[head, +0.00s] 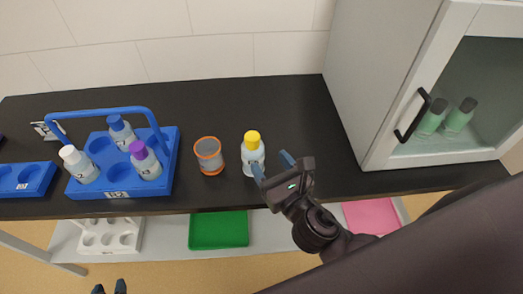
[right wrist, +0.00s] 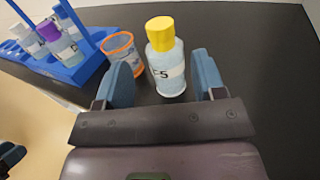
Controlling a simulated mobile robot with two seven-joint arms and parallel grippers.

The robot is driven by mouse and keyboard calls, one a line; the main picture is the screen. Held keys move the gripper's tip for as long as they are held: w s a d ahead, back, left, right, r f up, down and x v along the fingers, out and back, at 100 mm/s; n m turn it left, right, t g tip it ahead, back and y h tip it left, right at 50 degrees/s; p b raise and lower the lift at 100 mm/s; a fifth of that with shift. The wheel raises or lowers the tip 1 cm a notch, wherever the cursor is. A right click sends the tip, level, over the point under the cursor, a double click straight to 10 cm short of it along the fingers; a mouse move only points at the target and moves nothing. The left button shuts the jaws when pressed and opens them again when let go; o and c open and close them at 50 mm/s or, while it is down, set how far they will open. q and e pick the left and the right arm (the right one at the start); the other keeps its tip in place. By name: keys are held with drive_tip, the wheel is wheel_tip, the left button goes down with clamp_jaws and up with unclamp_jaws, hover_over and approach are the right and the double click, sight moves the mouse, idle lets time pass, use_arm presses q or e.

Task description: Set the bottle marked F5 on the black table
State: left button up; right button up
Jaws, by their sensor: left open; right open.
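The bottle marked F5 (right wrist: 170,75) has a yellow cap and a pale body with a white label. It stands upright on the black table (head: 295,110), and it also shows in the head view (head: 252,152). My right gripper (head: 273,168) is open at the bottle's near right side. In the right wrist view its two blue fingers (right wrist: 165,80) stand apart, with the bottle beyond and between them. I cannot tell whether they touch it. My left gripper (head: 110,287) is open and empty at the bottom edge of the head view, in front of the table.
An orange-rimmed cup (head: 209,156) stands just left of the bottle. A blue carrier (head: 118,190) with white-, blue- and purple-capped bottles is further left. A glass-door cabinet (head: 445,100) stands right. A green tray (head: 218,230) lies on the shelf below. The table behind the bottle is clear.

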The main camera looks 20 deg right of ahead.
use_arm(q)
drive_tip(key=shift+s+f, duration=0.35)
drive_tip(key=shift+f, duration=0.1)
use_arm(e)
drive_tip(key=s, duration=0.3)
drive_tip(key=shift+d, duration=0.2)
use_arm(q)
drive_tip(key=shift+w+r, duration=0.15)
drive_tip(key=shift+w, duration=0.1)
